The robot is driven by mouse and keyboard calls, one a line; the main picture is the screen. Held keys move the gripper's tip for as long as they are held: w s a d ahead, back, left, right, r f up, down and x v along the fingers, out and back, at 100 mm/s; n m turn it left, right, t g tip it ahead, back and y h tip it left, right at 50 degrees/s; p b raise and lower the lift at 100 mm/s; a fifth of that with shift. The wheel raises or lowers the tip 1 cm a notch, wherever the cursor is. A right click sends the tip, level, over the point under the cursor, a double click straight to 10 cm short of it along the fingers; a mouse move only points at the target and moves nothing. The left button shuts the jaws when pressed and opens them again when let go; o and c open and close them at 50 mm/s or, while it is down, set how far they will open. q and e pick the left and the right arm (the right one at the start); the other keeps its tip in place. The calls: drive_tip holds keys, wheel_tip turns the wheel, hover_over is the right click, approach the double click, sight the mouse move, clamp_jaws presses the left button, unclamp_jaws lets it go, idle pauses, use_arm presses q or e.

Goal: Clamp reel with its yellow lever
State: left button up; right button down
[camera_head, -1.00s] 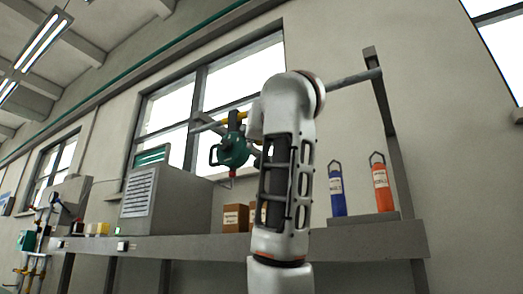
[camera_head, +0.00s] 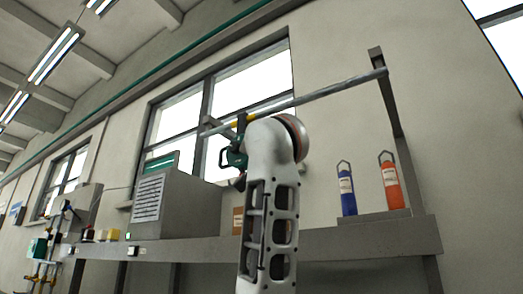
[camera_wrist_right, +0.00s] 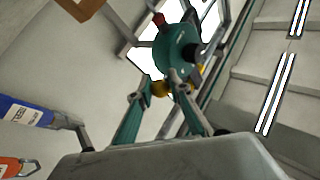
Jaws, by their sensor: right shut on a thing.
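The green reel (camera_head: 235,158) hangs from the slanted grey bar (camera_head: 335,88) below its yellow band, partly hidden by my right arm in the head view. In the right wrist view the round green reel (camera_wrist_right: 174,48) is close beyond my fingertips, with a red end and a dark knob. My right gripper (camera_wrist_right: 161,89) has its two fingers on either side of the yellow lever (camera_wrist_right: 158,88) at the reel's near edge and is shut on it. The gripper itself is hidden behind my arm in the head view. My left gripper is not in view.
A grey box unit (camera_head: 178,205) stands on the shelf (camera_head: 330,242) to the left. A blue bottle (camera_head: 346,190) and an orange bottle (camera_head: 390,183) stand to the right. An upright post (camera_head: 393,120) carries the bar's right end.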

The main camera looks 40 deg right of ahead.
drive_tip(key=shift+s+r, duration=0.15)
drive_tip(key=shift+r, duration=0.05)
drive_tip(key=c, duration=1.8)
unclamp_jaws()
drive_tip(key=shift+c, duration=0.2)
drive_tip(key=shift+f, duration=0.1)
drive_tip(key=v, duration=1.2)
